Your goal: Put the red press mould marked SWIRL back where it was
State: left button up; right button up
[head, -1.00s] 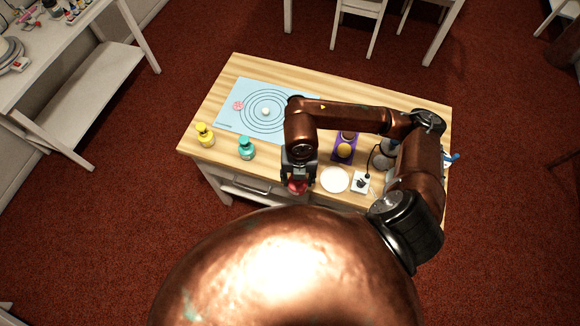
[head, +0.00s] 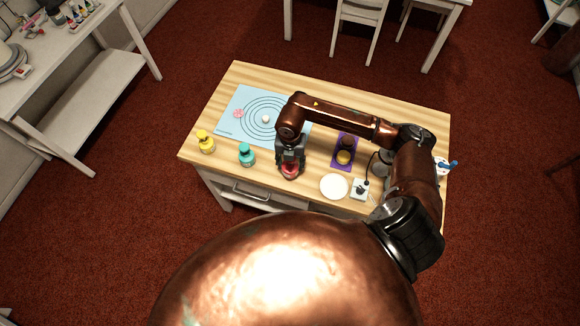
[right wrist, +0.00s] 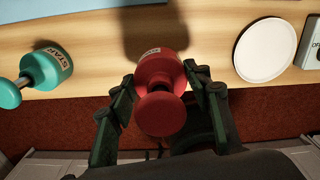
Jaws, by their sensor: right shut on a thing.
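The red press mould (head: 290,171) is in my right gripper (head: 290,163), near the front edge of the table. In the right wrist view the red mould (right wrist: 162,110) shows its round knob and wide head, with a small label I cannot read surely. The fingers of the right gripper (right wrist: 160,78) stand on both sides of it, shut on it. Its shadow falls on the wood beyond it; I cannot tell whether it touches the table. My left gripper is not in view.
A white plate (head: 334,187) and a white switch box (head: 360,189) are to the right. A blue mat (head: 232,128) lies behind, and a purple mat (head: 340,165) at right. Bare wood separates them.

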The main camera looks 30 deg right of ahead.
aim_at(290, 167)
jog(key=shift+w+f, duration=0.25)
jog(key=shift+f, duration=0.3)
notch_tip(290, 167, down, 2)
jog(key=shift+f, duration=0.35)
jog(key=o, duration=1.3)
jog(key=shift+f, duration=0.1)
jog(key=shift+r+p, duration=0.25)
jog(key=shift+p, duration=0.05)
notch_tip(290, 167, up, 12)
jog(key=shift+f+b, duration=0.1)
jog(key=shift+b, duration=0.35)
